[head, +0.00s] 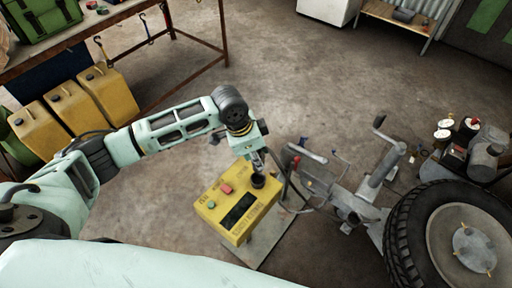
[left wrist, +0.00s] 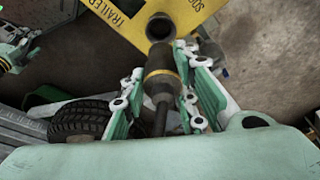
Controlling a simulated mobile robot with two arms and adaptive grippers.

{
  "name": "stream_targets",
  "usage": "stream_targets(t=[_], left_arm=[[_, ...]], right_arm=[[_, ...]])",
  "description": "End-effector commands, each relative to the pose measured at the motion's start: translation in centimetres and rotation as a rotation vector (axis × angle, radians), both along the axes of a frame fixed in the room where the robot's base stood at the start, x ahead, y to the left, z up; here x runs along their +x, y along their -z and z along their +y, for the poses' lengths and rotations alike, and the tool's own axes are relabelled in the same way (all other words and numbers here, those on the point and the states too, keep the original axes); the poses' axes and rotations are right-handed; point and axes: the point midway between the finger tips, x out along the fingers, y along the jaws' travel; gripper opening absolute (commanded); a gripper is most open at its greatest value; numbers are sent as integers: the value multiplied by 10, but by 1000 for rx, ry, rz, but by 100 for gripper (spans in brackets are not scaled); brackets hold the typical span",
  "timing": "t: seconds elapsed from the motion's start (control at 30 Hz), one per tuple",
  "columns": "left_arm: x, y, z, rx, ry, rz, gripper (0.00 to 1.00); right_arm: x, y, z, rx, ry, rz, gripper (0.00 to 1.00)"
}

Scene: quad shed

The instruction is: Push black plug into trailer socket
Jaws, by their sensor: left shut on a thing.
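The yellow box (head: 225,210) stands on a post, with a dark display, a red button and a green button on its face. Its black trailer socket (head: 258,181) is at the upper right corner. My left gripper (head: 258,162) is just above the socket. In the left wrist view it is shut on the black plug (left wrist: 161,85), which has a yellow band and a cable at its rear. The plug's front points at the round socket mouth (left wrist: 160,27) and lies close to it; I cannot tell whether they touch. My right gripper is not in view.
A trailer hitch with a jockey-wheel crank (head: 380,160) and a large tyre (head: 415,225) are at the right. Yellow jerrycans (head: 110,95) stand under a bench at the left. The concrete floor beyond the box is clear.

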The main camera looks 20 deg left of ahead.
Motion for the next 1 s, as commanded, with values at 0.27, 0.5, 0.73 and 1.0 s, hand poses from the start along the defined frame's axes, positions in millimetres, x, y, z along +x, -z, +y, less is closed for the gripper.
stream_targets(t=[0.27,0.5,0.73,1.0], left_arm=[[0,4,0,-1,42,-1,0],[0,17,0,0,41,-1,0],[0,35,1,0,40,-2,0],[0,53,0,0,40,1,0]], right_arm=[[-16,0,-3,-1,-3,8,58],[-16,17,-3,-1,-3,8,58],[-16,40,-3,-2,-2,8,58],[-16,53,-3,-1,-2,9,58]])
